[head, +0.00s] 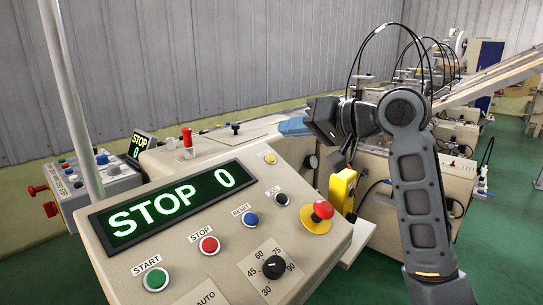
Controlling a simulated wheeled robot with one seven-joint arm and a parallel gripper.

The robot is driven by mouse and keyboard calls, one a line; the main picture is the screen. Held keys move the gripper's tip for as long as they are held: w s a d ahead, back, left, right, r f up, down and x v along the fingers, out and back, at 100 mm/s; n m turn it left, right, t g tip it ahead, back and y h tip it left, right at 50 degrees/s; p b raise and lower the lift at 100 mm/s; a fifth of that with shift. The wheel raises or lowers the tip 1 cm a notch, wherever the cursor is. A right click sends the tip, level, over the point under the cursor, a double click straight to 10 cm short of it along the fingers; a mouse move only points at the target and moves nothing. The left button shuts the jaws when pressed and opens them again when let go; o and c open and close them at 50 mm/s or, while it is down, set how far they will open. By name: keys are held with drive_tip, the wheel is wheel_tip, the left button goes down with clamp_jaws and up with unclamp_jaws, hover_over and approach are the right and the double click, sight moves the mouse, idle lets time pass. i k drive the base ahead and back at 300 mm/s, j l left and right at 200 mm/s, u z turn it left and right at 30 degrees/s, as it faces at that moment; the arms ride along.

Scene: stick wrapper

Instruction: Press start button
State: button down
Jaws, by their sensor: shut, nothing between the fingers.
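The green START button (155,279) sits at the lower left of the sloped control panel (115,252), under its START label. My gripper (338,160) is at the end of my dark arm, beyond the panel's right rear edge. It is shut and empty, small and partly hard to make out. It is well up and to the right of the START button, touching no button.
A red STOP button (209,245), blue RESET button (251,219), black JOG button (281,199), black dial (274,267) and red emergency knob (322,210) share the panel. A yellow block (342,190) stands behind it. A pole (72,100) rises at left.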

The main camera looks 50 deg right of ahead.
sight(156, 279)
drive_tip(key=k+l, duration=0.1)
drive_tip(key=k, duration=0.9)
